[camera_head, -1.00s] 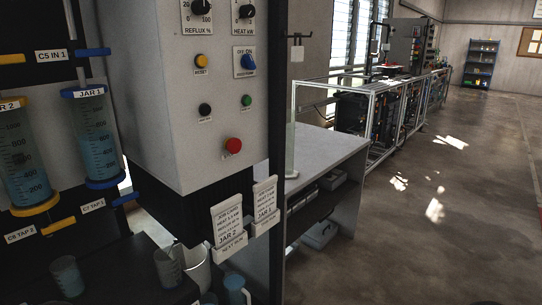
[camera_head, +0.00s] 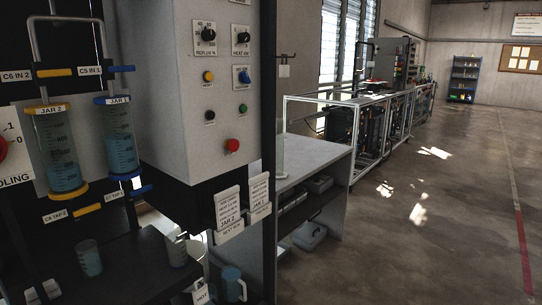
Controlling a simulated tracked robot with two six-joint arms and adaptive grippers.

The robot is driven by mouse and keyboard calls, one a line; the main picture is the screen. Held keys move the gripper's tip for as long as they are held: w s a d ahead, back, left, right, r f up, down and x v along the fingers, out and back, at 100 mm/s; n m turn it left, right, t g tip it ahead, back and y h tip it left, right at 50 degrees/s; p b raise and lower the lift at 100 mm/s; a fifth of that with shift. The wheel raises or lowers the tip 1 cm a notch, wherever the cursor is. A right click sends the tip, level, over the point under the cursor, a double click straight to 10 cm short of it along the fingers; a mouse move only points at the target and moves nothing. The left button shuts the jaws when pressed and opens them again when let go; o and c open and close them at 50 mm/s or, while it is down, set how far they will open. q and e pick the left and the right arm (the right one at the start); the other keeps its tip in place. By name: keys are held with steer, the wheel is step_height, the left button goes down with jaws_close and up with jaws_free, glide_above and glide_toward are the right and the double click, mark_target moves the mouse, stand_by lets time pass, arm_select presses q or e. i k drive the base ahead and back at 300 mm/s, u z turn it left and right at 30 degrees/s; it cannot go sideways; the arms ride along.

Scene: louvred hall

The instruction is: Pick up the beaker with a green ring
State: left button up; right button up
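No beaker with a green ring can be made out. A clear beaker (camera_head: 89,258) with bluish contents stands on the dark bench top at the lower left. A second clear beaker (camera_head: 177,249) stands to its right, below the control box. Both are small and dim, and I see no green ring on either. Neither of my grippers is in view.
Two tall measuring jars, JAR 2 (camera_head: 59,150) with yellow ends and JAR 1 (camera_head: 119,137) with blue ends, hang above the dark bench (camera_head: 130,268). A control box (camera_head: 190,100) overhangs it. A blue jug (camera_head: 232,284) stands low. Open floor (camera_head: 420,235) lies right.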

mark_target(88, 255)
steer(key=z, duration=0.25)
steer(key=i, duration=1.05)
steer(key=u, duration=1.75)
steer(key=k, duration=0.95)
steer(key=u, duration=0.15)
steer(key=i, duration=0.4)
steer(key=u, duration=0.05)
